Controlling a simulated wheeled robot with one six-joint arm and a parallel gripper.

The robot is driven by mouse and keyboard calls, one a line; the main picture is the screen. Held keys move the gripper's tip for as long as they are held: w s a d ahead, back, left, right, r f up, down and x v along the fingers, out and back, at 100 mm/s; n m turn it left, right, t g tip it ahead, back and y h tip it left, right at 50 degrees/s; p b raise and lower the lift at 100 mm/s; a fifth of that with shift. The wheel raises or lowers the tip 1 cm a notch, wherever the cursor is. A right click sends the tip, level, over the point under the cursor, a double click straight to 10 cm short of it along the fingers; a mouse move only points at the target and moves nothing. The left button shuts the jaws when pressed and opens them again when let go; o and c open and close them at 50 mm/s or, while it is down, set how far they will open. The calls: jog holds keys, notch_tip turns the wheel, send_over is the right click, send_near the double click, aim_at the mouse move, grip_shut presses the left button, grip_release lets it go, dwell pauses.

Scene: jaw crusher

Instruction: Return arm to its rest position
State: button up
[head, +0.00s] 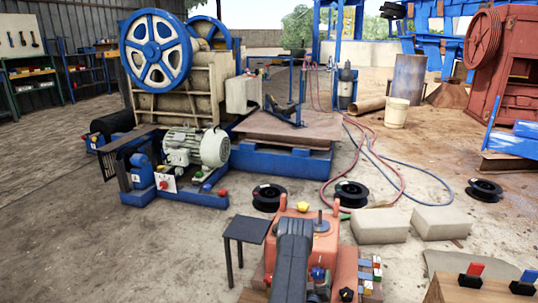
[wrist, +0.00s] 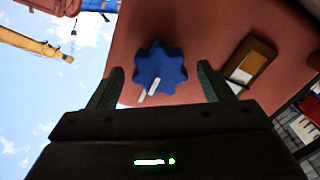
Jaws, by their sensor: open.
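My gripper (wrist: 161,70) shows in the wrist view, with its two dark green fingers spread wide and nothing held. A blue star-shaped knob (wrist: 160,72) with a white pointer sits on a reddish panel (wrist: 205,25) beyond the fingers. The knob appears between the fingertips with a gap on each side; I cannot tell how far away it is. In the head view my dark arm reaches over an orange-red machine (head: 325,240) at the bottom centre. My gripper's fingers are hidden there. A small blue knob (head: 318,273) shows beside my arm.
A small dark side table (head: 250,229) stands left of the orange-red machine. Concrete blocks (head: 441,222) and black reels (head: 351,193) lie beyond it. Red and blue hoses cross the ground. The jaw crusher (head: 200,75) stands behind. Ground at left is clear.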

jog(key=n, duration=0.2)
jog(key=shift+n, duration=0.4)
jog(key=shift+p+v, duration=0.35)
jog(key=shift+v, duration=0.6)
